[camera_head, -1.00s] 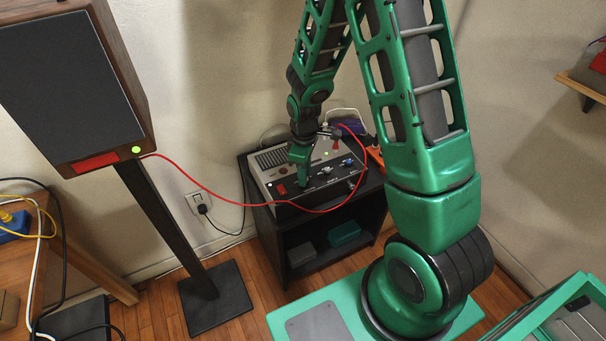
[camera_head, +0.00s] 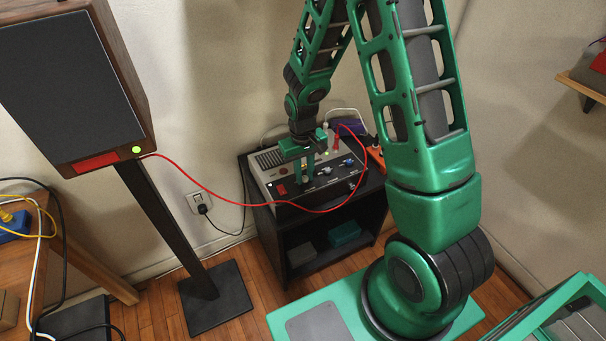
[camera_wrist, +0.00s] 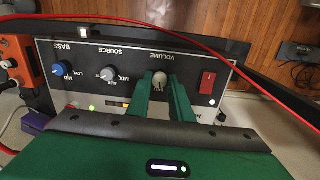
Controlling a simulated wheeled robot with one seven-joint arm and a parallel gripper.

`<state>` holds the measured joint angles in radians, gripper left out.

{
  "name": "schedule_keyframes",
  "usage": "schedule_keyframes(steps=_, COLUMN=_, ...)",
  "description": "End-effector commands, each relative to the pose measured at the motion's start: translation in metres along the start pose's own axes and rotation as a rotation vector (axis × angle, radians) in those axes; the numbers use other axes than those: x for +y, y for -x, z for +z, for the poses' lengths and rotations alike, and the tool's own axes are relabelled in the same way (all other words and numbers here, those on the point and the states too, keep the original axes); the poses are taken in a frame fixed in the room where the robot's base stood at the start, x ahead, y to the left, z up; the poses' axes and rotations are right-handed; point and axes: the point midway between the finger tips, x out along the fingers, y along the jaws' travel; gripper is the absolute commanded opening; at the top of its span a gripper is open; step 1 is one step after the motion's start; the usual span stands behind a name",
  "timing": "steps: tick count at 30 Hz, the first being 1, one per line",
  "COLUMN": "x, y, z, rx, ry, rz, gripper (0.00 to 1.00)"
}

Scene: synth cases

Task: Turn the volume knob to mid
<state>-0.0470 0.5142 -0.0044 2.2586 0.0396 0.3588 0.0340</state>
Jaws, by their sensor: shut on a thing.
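The volume knob (camera_wrist: 159,80) is a small pale grey knob on the dark front panel of the amplifier (camera_head: 340,185), beside the printed word VOLUME in the wrist view. My gripper (camera_wrist: 160,82) has its two green fingers on either side of this knob and is shut on it. In the head view my gripper (camera_head: 304,177) reaches down to the left part of the panel, and its fingers hide the knob there. The knob's pointer and most scale marks are too small or covered to read.
The source knob (camera_wrist: 115,75), the blue bass knob (camera_wrist: 62,70) and the red switch (camera_wrist: 207,82) share the panel. A red cable (camera_head: 230,200) loops across the amplifier's front to the speaker (camera_head: 60,80). An orange object (camera_head: 376,157) stands right of the amplifier.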

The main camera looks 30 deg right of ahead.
Motion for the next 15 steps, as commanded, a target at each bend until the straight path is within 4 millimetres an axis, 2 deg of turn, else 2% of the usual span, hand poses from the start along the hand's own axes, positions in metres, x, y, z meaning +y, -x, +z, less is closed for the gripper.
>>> schedule_keyframes(steps=6, x=0.0009, y=0.0012, z=-0.0027, rx=0.002, ry=-0.114, rz=0.001, gripper=0.00)
schedule_keyframes(steps=15, x=0.0009, y=0.0013, z=-0.0031, rx=0.000, ry=-0.181, rz=0.000, gripper=0.00)
